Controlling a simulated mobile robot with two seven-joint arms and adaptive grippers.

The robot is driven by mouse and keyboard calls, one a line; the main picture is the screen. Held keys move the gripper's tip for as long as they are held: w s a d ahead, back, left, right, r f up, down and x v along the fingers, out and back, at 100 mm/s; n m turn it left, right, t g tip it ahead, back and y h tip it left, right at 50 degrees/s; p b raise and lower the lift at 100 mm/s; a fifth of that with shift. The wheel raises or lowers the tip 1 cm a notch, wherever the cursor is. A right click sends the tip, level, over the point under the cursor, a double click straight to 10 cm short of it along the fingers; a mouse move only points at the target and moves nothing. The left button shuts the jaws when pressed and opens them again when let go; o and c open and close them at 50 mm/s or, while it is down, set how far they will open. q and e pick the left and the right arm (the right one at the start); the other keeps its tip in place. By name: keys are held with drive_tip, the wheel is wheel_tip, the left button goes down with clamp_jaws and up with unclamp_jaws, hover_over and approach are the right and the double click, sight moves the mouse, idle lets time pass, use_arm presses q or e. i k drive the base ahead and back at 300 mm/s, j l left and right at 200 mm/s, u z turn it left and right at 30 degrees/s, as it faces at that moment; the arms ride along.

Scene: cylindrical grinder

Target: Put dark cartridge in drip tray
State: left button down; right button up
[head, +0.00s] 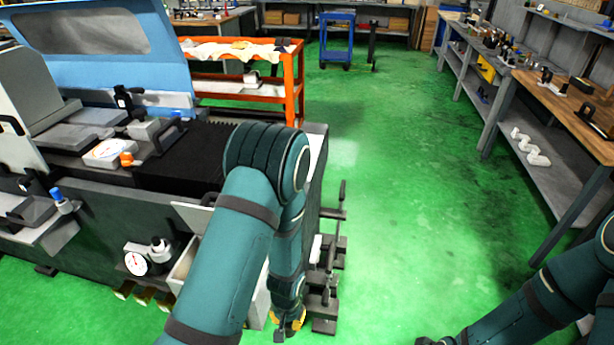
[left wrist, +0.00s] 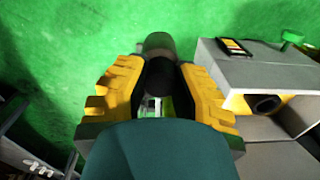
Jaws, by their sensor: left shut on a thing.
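My left gripper (head: 290,326) hangs low at the grinder's right end in the head view, partly hidden by my own arm. In the left wrist view its yellow fingers (left wrist: 160,72) are closed on the dark cartridge (left wrist: 158,76), a dark cylinder. A paler rounded end shows just beyond the fingertips; I cannot tell whether it belongs to the cartridge. My teal wrist link covers the lower middle of that view. I cannot identify the drip tray with certainty. My right arm enters at lower right in the head view; its gripper (head: 430,341) is mostly cut off at the bottom edge.
The grinder (head: 80,215) fills the left, with a dial gauge (head: 136,262) on its front. Dark fittings (head: 327,270) stand beside my left forearm. A grey box (left wrist: 225,65) is right of the fingers. Green floor (head: 400,200) is clear toward the workbench (head: 565,110).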

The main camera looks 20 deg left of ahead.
sight(31, 212)
drive_tip(key=j, duration=1.4)
drive_tip(key=k+j, duration=0.15)
drive_tip(key=j, duration=2.7)
drive_tip(key=k, duration=0.05)
